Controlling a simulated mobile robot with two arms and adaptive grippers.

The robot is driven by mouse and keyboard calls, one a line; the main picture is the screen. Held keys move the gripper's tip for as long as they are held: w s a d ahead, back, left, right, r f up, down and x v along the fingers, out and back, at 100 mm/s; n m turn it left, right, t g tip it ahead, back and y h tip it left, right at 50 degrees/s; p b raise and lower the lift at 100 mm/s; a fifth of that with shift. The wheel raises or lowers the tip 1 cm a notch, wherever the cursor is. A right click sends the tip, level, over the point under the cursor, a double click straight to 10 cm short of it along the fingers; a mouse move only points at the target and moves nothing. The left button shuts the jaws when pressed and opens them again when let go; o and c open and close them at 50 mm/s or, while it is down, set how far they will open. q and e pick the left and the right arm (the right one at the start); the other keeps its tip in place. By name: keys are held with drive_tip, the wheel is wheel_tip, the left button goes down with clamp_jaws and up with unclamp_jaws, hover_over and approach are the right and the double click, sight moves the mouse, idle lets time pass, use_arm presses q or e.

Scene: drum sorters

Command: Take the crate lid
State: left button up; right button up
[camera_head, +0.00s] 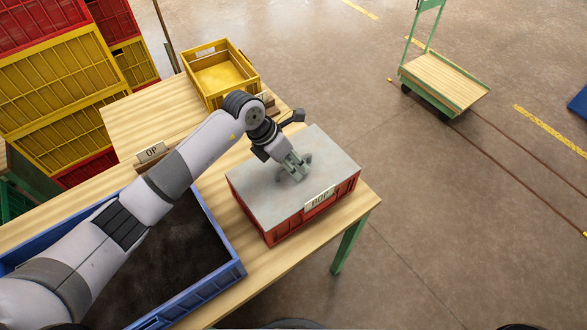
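A flat grey crate lid (262,196) lies on top of a red crate (292,226) at the right end of the wooden table. The lid looks level and covers the crate, so the inside is hidden. My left gripper (297,174) points down over the middle of the lid, with its fingertips at or just above the surface. My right gripper is not in view.
A blue crate (222,284) with dark contents stands left of the red crate, under my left arm. A yellow crate (222,92) stands behind on the table (135,110). Stacked crates (50,85) fill the upper left. A green cart (445,82) stands on open floor.

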use_arm(q)
clamp_jaws()
idle(0.3)
drive_tip(key=shift+r, duration=0.1)
idle(0.4)
